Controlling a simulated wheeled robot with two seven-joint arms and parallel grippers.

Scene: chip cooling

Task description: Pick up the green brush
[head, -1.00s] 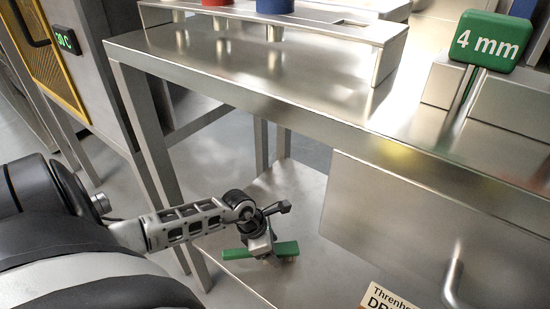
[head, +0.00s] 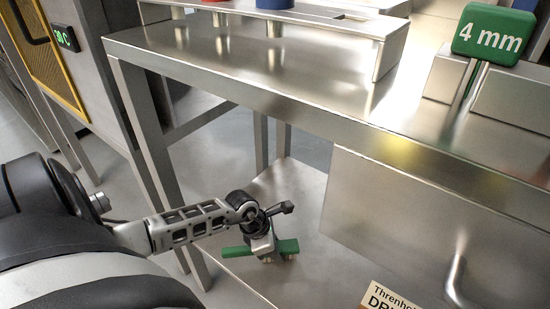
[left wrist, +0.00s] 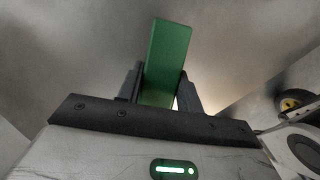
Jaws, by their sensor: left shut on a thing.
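The green brush (head: 288,247) is at the lower shelf under the steel table in the head view. Its green back sticks out on both sides of my left gripper (head: 264,252). In the left wrist view the green brush (left wrist: 168,60) stands between the two dark fingers of my left gripper (left wrist: 160,90), which is shut on it. The middle of the brush is hidden by the gripper in the head view. I cannot tell whether the brush touches the shelf. My right gripper is not in view.
The steel table top (head: 250,85) is above and behind my left gripper. A steel panel (head: 400,205) closes the space to the right. The lower shelf (head: 300,190) is bare around the brush. A green "4 mm" sign (head: 492,36) stands on the table top.

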